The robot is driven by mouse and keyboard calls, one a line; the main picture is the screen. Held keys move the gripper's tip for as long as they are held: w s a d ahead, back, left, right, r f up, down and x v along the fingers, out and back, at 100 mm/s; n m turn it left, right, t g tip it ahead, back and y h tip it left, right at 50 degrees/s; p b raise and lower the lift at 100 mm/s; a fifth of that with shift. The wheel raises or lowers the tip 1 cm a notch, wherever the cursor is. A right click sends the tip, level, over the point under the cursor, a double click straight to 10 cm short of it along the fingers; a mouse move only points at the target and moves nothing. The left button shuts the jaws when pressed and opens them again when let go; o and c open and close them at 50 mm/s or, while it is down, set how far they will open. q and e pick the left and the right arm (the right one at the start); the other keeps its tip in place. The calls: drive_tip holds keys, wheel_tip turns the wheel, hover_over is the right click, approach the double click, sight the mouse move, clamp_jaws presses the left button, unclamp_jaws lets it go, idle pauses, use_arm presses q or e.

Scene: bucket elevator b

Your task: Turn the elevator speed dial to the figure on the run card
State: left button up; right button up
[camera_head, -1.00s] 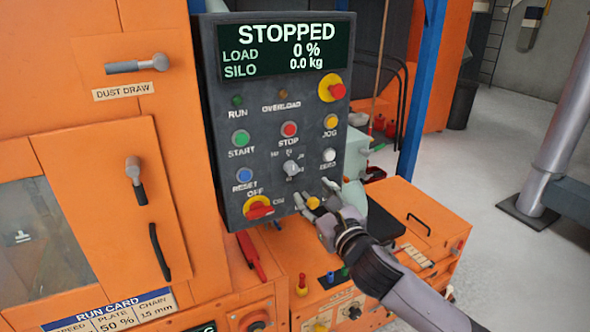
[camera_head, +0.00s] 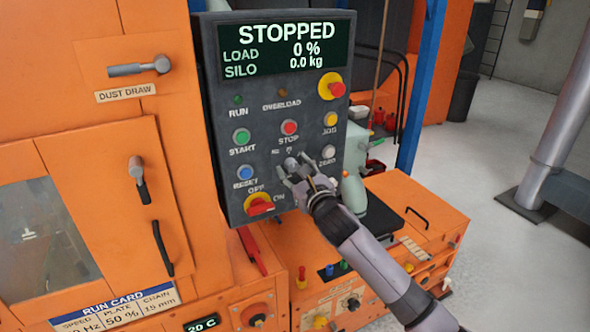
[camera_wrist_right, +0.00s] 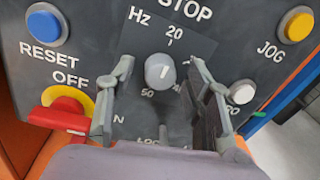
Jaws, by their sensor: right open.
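The speed dial is a small grey knob (camera_wrist_right: 160,70) with a white mark, on a dark plate marked Hz, with 20 at the top and 50 at the lower left. My right gripper (camera_wrist_right: 160,95) is open, with one finger on each side of the knob in the wrist view; I cannot tell whether they touch it. In the head view the right gripper (camera_head: 293,172) covers the lower part of the dial (camera_head: 291,164). The run card (camera_head: 115,306) is at the bottom left; its speed figure is cut off, its plate reads 50 % and its chain 15 mm. My left gripper is not seen.
The control panel (camera_head: 215,125) shows STOPPED, load 0 % and silo 0.0 kg. Near the dial are a blue reset button (camera_wrist_right: 47,25), a yellow jog button (camera_wrist_right: 296,24), a white zero button (camera_wrist_right: 242,92) and a red off/on switch (camera_wrist_right: 62,118).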

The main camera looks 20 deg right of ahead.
drive_tip(key=shift+c, duration=0.6)
clamp_jaws()
